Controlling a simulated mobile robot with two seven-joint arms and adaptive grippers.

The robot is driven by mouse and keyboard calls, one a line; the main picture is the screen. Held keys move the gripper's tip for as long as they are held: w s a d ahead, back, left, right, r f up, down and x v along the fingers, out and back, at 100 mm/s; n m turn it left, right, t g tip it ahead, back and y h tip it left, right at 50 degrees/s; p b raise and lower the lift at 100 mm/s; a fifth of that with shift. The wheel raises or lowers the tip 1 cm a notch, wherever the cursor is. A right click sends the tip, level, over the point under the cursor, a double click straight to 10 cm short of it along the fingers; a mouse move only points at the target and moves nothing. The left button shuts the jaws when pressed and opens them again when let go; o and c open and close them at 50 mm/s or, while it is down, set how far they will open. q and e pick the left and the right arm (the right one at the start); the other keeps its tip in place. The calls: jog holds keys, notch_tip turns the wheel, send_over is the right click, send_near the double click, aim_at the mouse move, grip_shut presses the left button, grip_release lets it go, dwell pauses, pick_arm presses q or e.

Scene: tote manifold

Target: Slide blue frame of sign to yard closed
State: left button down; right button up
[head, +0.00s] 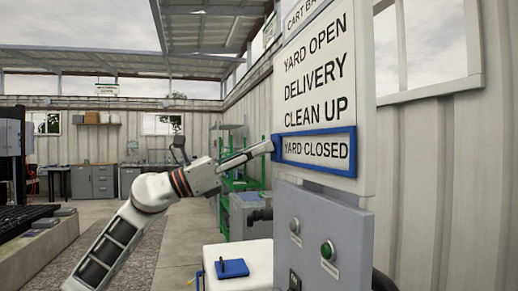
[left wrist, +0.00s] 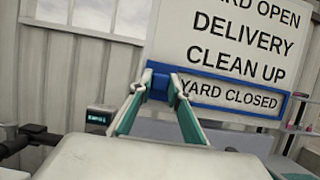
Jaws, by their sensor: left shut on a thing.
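The white sign (head: 318,88) lists "YARD OPEN", "DELIVERY", "CLEAN UP" and "YARD CLOSED" from top to bottom; it also shows in the left wrist view (left wrist: 232,50). The blue frame (head: 318,131) surrounds the "YARD CLOSED" line at the bottom. My left gripper (head: 268,147) is at the frame's left end. In the left wrist view, its fingers (left wrist: 160,86) are shut on a blue tab at the end of the frame (left wrist: 245,118). My right gripper is not in view.
Below the sign stands a grey control box (head: 318,235) with a green button (head: 327,249). A white container (head: 240,270) with a blue piece (head: 233,268) on top is lower left of it. Green shelving (head: 232,186) stands behind my left arm.

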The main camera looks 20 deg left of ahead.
pick_arm(q)
jog(key=c, duration=1.9)
grip_release()
jog(key=v, duration=1.2)
jog(key=shift+r, duration=0.1)
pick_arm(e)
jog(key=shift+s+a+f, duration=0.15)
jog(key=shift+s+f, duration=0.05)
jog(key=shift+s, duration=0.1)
